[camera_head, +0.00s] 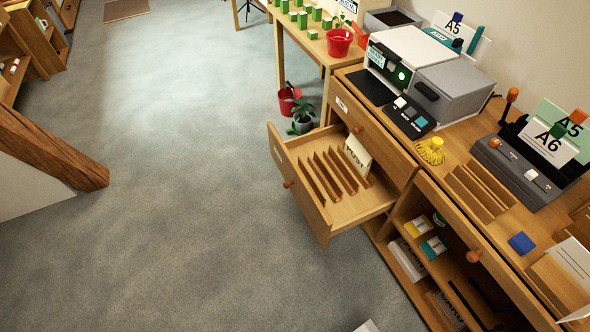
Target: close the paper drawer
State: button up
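A wooden drawer (345,212) stands pulled out from the desk unit, near the middle of the view. Its front panel (300,195) faces left, with a small round knob (288,184) and a white label too small to read. Inside are several upright wooden dividers (328,178) and a white lettered card (358,155) leaning at the back. A closed drawer front with a knob (357,130) is above it. I cannot read which drawer is labelled paper. My gripper is not in view.
Grey carpet (170,240) is clear left of the drawer. A dark-ended wooden beam (55,150) juts in at left. A red pot (288,100) and a plant (302,118) stand on the floor just behind the drawer. A printer (405,65) is on the desk.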

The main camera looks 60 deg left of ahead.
aim_at(333, 197)
jog(key=u, duration=0.55)
jog(key=i, duration=0.15)
jog(key=u, duration=2.75)
jog(key=k, duration=1.1)
jog(key=z, duration=0.65)
jog(key=i, duration=0.95)
